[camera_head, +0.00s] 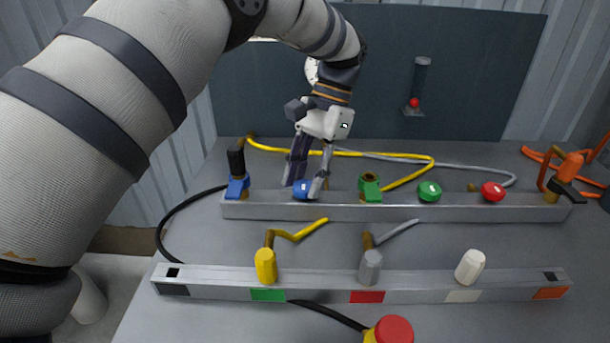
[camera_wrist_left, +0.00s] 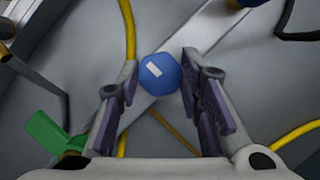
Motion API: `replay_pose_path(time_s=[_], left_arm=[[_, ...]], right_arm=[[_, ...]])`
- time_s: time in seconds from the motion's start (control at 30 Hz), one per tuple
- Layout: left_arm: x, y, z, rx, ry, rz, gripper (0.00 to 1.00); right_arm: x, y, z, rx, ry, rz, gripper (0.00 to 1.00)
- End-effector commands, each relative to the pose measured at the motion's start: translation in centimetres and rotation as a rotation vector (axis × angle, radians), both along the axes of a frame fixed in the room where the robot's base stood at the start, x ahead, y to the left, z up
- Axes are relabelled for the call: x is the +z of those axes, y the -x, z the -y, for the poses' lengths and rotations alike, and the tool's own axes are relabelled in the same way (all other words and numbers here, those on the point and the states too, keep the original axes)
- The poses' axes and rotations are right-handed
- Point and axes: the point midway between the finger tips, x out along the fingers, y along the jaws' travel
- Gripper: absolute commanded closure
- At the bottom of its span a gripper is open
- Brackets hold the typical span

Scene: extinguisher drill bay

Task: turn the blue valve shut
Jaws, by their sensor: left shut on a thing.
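The blue valve (camera_head: 302,190) is a round knob on the rear metal rail, between a blue fitting and a green fitting. My left gripper (camera_head: 305,186) reaches down over it from behind and is shut on it, one finger on each side. In the left wrist view the blue knob (camera_wrist_left: 161,82) sits between the fingertips of my left gripper (camera_wrist_left: 159,69). A short white mark on its top runs diagonally there. The fingers cover part of the knob in the head view. My right gripper is not in view.
The rear rail (camera_head: 330,212) also bears a green knob (camera_head: 429,191), a red knob (camera_head: 493,192) and an orange fitting (camera_head: 567,172). The front rail (camera_head: 320,284) holds yellow, grey and white plugs. Yellow (camera_head: 400,157) and black hoses cross the table. A sight tube (camera_head: 421,80) hangs behind.

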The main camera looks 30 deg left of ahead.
Motion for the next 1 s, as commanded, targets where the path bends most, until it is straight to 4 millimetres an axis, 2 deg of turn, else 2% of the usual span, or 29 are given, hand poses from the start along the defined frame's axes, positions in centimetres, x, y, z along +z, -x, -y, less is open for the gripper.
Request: replay_pose_path(time_s=[0.57,0.6,0.7,1.0], left_arm=[[-0.05,-0.03,0.05,-0.033,0.001,0.001,0.94],[-0.05,-0.03,0.05,-0.033,0.001,0.001,0.64],[-0.04,-0.02,0.04,-0.032,0.001,0.001,0.46],[0.22,-0.13,0.05,-0.031,0.000,0.001,0.46]], right_arm=[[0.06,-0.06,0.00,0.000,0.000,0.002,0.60],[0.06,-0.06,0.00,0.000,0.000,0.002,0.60],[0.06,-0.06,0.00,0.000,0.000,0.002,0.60],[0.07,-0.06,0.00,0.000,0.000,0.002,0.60]])
